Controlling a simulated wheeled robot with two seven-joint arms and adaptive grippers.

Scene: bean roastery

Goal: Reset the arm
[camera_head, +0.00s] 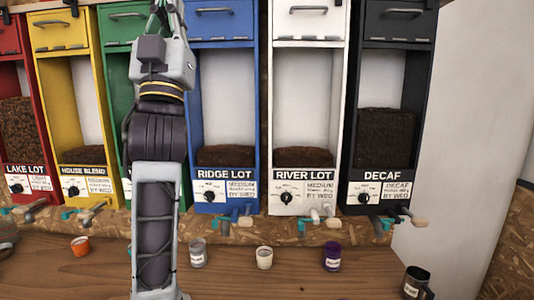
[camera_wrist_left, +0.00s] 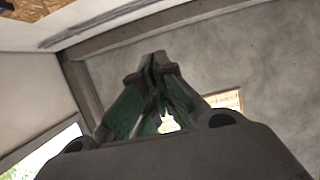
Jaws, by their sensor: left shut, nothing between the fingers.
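My left arm rises up the head view in front of the green dispenser (camera_head: 118,90). Its gripper (camera_head: 165,8) is at the top edge of that view, partly cut off. In the left wrist view the gripper (camera_wrist_left: 158,62) points up towards a grey wall and ceiling, its fingers together with nothing between them. My right gripper shows in neither view.
Coloured bean dispensers, including the blue Ridge Lot (camera_head: 225,100), white River Lot (camera_head: 309,100) and black Decaf (camera_head: 392,90), line the wall. An orange cup (camera_head: 80,246), grey cup (camera_head: 198,254), cream cup (camera_head: 264,258), purple cup (camera_head: 332,257) and dark mug (camera_head: 416,282) stand on the wooden counter (camera_head: 240,284).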

